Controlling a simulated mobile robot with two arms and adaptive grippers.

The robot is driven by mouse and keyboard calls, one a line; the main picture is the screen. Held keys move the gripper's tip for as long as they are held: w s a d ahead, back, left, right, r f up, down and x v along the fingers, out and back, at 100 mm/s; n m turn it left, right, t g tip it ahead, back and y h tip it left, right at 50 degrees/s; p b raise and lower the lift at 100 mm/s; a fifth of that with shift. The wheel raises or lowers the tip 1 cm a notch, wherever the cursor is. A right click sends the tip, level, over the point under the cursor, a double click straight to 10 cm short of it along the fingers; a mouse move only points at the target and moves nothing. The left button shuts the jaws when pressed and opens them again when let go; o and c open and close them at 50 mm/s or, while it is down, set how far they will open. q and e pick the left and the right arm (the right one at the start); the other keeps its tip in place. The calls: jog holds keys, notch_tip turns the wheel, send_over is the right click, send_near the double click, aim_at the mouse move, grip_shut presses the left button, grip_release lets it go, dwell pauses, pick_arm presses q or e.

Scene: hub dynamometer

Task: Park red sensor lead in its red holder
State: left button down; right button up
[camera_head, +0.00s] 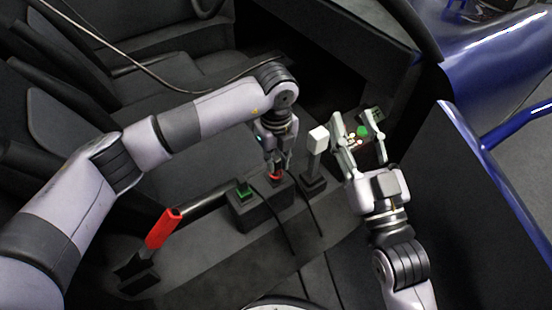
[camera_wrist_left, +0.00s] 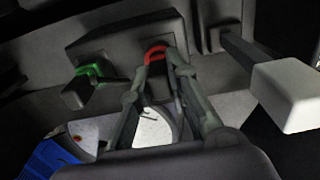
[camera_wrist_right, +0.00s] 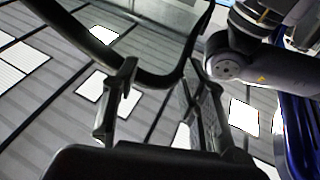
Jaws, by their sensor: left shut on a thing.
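The red holder shows as a red ring (camera_wrist_left: 155,50) on a dark block in the left wrist view, and as a small red patch (camera_head: 276,178) in the head view. My left gripper (camera_head: 275,166) points down at it. In the left wrist view its fingers (camera_wrist_left: 160,72) are shut on the dark red sensor lead (camera_wrist_left: 159,90), right at the red ring. The fingers partly hide the lead, so I cannot tell how deep it sits. My right gripper (camera_head: 356,125) is raised to the right; its fingers (camera_wrist_right: 158,68) are apart and empty.
A green holder (camera_head: 244,190) stands on the block just left of the red one. A white-topped lever (camera_head: 319,140) stands close on the right. A red-handled lever (camera_head: 163,230) is at the lower left. Dark cables (camera_head: 273,228) run across the console. Seats (camera_head: 150,75) lie behind.

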jog(key=shift+f, duration=0.1)
pick_arm(q)
jog(key=shift+r, duration=0.1)
pick_arm(e)
jog(key=shift+f+g, duration=0.3)
pick_arm(q)
jog(key=shift+r, duration=0.1)
pick_arm(e)
jog(key=shift+w+f, duration=0.2)
jog(key=shift+f, duration=0.05)
pick_arm(q)
jog(key=shift+r+p, duration=0.25)
jog(key=shift+p, duration=0.15)
jog(key=shift+r, duration=0.4)
jog(key=shift+r+p, duration=0.2)
jog(key=shift+p, duration=0.25)
jog(key=shift+r+p, duration=0.55)
jog(key=shift+r, duration=0.15)
jog(key=shift+r+p, duration=0.4)
jog(key=shift+r, duration=0.15)
pick_arm(e)
jog(key=s+d+f+g+h, duration=0.1)
jog(key=s+f+g, duration=0.1)
jog(key=f+g, duration=0.2)
jog(key=s+d+f+g+h, duration=0.1)
jog(key=f+g, duration=0.4)
jog(key=f, duration=0.5)
jog(key=shift+s+d+h, duration=0.35)
jog(key=shift+d+h, duration=0.15)
jog(key=shift+d, duration=0.15)
